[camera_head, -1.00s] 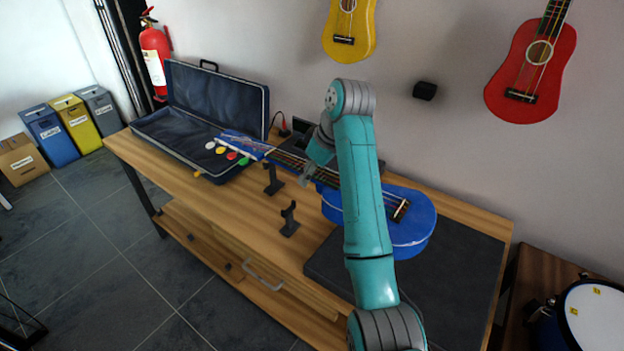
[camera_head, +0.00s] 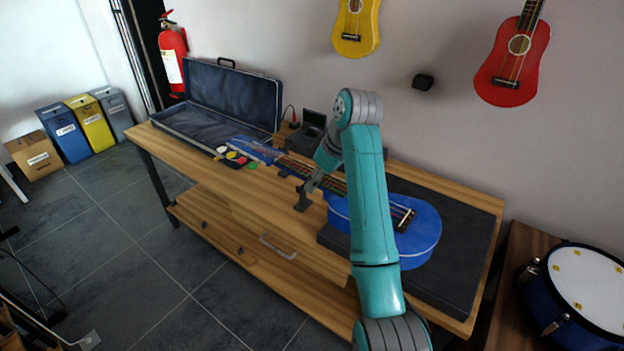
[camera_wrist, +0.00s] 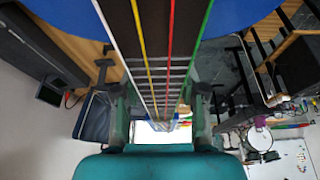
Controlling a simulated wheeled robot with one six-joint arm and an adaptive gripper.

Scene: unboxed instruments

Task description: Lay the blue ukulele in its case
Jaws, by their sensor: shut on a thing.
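The blue ukulele (camera_head: 418,237) is tilted across the bench, its body at the right over a dark mat and its neck pointing left. My gripper (camera_head: 314,181) is shut on the neck. In the wrist view the fretboard and strings of the ukulele (camera_wrist: 155,45) run between the fingers of my gripper (camera_wrist: 160,125). I cannot tell how far the body is above the mat. The open case (camera_head: 232,95) lies at the left end of the bench, lid up against the wall and its dark interior empty. The headstock (camera_head: 256,150) is near its front right corner. My arm hides part of the body.
A black stand (camera_head: 304,198) is below the neck. Several coloured discs (camera_head: 231,155) show beside the headstock. A dark box (camera_head: 313,121) stands behind the neck. The dark mat (camera_head: 460,275) covers the right end. A drum (camera_head: 590,295) stands at the right; bins (camera_head: 65,135) at the left.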

